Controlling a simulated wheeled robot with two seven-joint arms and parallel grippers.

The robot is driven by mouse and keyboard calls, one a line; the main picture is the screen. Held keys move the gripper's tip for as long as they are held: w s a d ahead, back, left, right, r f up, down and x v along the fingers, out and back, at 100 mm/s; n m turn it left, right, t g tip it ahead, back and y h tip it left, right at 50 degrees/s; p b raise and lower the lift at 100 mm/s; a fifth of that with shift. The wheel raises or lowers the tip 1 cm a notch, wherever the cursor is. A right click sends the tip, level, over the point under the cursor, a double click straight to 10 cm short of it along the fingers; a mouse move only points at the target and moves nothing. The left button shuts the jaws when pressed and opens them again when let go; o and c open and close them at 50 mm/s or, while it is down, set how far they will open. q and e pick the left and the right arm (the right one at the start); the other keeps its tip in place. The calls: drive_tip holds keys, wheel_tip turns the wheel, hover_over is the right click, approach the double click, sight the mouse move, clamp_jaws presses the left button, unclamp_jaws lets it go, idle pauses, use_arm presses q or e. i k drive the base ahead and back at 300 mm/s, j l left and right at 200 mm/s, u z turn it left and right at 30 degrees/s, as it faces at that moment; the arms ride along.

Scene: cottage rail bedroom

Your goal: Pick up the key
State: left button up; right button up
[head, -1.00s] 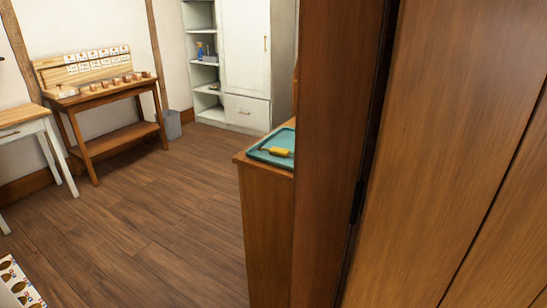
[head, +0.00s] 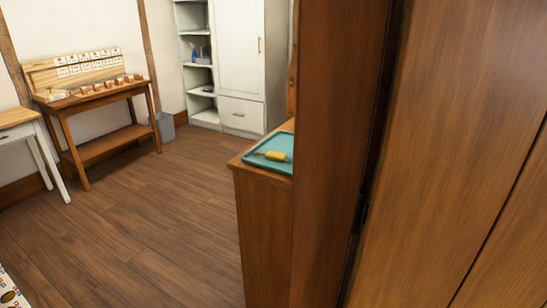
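I cannot make out a key in the head view. A yellow-handled item (head: 272,156) lies on a teal tray (head: 261,162) on top of a wooden cabinet (head: 262,230), and it is too small to tell what it is. The tray's right part is hidden behind a dark wooden post or door edge. Neither of my grippers is in view.
A large wooden door or panel (head: 450,160) fills the right side, close to me. A wooden table with a rack of cards (head: 90,95) and a white-legged table (head: 30,130) stand at left. A white cupboard (head: 238,50) and grey bin (head: 166,127) are behind. The middle floor is clear.

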sight(272, 156)
drive_tip(key=i+j, duration=0.7)
drive_tip(key=j, duration=0.15)
